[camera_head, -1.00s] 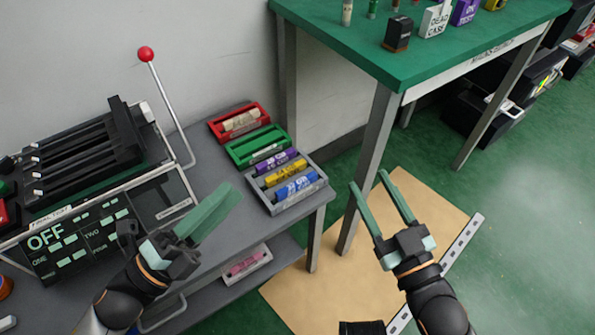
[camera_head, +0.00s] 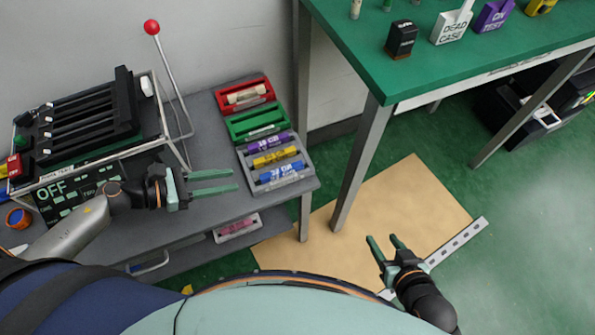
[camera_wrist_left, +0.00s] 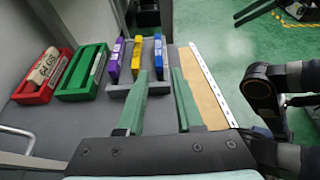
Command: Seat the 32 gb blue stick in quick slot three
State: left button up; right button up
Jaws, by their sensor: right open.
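The blue stick (camera_head: 279,172) lies in the front row of a grey tray (camera_head: 311,178), beside a yellow and a purple stick. It also shows in the left wrist view (camera_wrist_left: 158,52), just beyond my fingers. My left gripper (camera_head: 236,181) is open and empty, its fingers pointing right toward the tray, short of the blue stick. In the left wrist view its fingers (camera_wrist_left: 161,72) are apart. The black slotted fixture (camera_head: 92,118) stands at left; its slot numbers are too small to read. My right gripper (camera_head: 382,238) is open and empty over the floor at right.
A red tray (camera_head: 268,88) with a pale stick and a green tray (camera_head: 233,128) lie behind the grey tray. A red-knobbed lever (camera_head: 152,28) rises beside the fixture. A panel (camera_head: 50,190) reads OFF. A green table (camera_head: 375,62) stands at right.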

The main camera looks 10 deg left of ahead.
pick_arm(q)
send_near(277, 171)
jog(key=x, duration=0.4)
jog(key=shift+s+d+f, duration=0.15)
jog(key=shift+d+f, duration=0.05)
jog(key=shift+f, duration=0.1)
jog(key=x, duration=0.5)
jog(key=shift+w+d+r, duration=0.1)
jog(key=shift+w, duration=0.15)
grip_shut()
